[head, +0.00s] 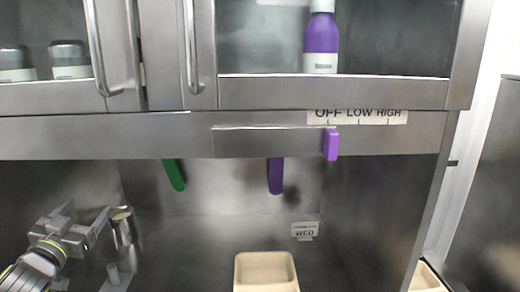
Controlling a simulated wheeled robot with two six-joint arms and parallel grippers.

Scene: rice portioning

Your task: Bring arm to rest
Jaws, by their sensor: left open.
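My left arm comes in at the lower left, and its gripper (108,249) is in front of the steel back wall, low in the picture. Its jaws are apart. A small metal cylinder with a brownish top (123,228) shows right beside the jaws; I cannot tell whether it touches them. My right arm and gripper are not in view.
A beige container (265,270) stands at the bottom middle, near a "WED" label (304,231). A green handle (174,175) and a purple handle (275,176) hang under the shelf. A purple slider knob (330,144) sits below an OFF/LOW/HIGH scale. A purple bottle (321,40) stands above.

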